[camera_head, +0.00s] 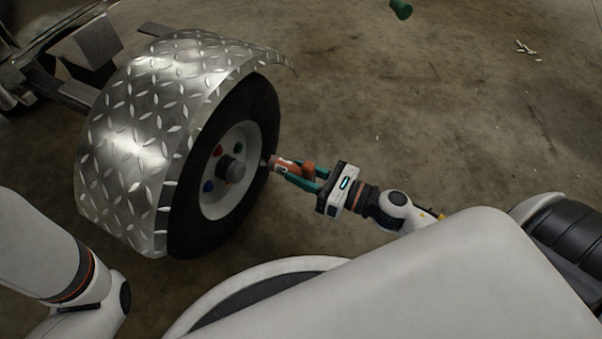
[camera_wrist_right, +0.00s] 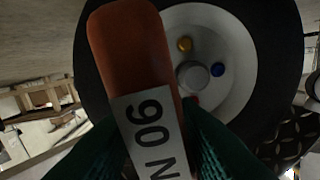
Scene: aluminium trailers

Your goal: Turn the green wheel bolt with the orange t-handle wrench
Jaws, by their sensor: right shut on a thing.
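The orange t-handle wrench (camera_head: 287,166) is held in my right gripper (camera_head: 304,176), whose green fingers are shut on it. Its front end is by the tyre's right edge, apart from the bolts. In the right wrist view the wrench's orange handle (camera_wrist_right: 131,50) fills the middle, with a white "90 N" label. The wheel (camera_head: 228,195) shows a red bolt (camera_head: 218,150) and a blue bolt (camera_head: 208,186) around its hub. The wrist view also shows a yellow bolt (camera_wrist_right: 184,44). I cannot make out the green bolt clearly; the wrench hides part of the wheel there. My left gripper is out of view.
A diamond-plate fender (camera_head: 135,140) arches over the tyre (camera_head: 262,110). Trailer frame parts (camera_head: 90,45) stand at the upper left. A green object (camera_head: 400,9) is at the top edge. The concrete floor (camera_head: 450,110) to the right is mostly clear.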

